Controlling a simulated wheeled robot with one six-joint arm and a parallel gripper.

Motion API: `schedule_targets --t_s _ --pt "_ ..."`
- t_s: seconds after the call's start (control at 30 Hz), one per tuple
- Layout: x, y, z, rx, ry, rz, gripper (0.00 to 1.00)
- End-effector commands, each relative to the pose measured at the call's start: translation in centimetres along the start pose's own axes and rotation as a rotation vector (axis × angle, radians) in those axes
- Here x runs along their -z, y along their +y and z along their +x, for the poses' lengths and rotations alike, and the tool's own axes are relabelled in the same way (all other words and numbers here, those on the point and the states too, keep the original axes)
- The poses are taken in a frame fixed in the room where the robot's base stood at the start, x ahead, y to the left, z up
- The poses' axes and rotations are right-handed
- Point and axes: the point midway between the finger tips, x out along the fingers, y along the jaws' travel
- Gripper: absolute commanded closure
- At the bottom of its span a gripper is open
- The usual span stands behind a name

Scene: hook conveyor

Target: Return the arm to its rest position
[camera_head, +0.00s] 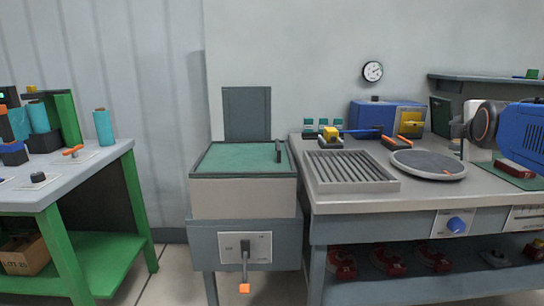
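Neither my arm nor my gripper shows in the head view, so its pose and whether it is open or shut cannot be seen. The view looks onto a grey cabinet (245,198) with a green recessed top (235,160) and an upright dark panel (246,112) behind it. A lever with an orange tip (245,286) hangs down from the plate on the cabinet's front.
A green-framed bench (75,180) stands at the left. A grey workbench (400,204) at the right carries a ribbed tray (348,171), a round plate (428,164), a blue box (387,115) and a blue motor-like machine (522,134). Floor shows between left bench and cabinet.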

Motion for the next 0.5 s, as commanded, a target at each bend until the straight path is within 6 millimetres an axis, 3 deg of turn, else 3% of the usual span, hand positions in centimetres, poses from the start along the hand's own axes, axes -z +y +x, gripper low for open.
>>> schedule_targets --t_s 0.27,0.5 --pt "3.7 -5.9 -2.8 0.139 0.053 0.244 0.57" --pt "8.1 -15.5 -8.0 0.377 0.052 0.601 0.57"
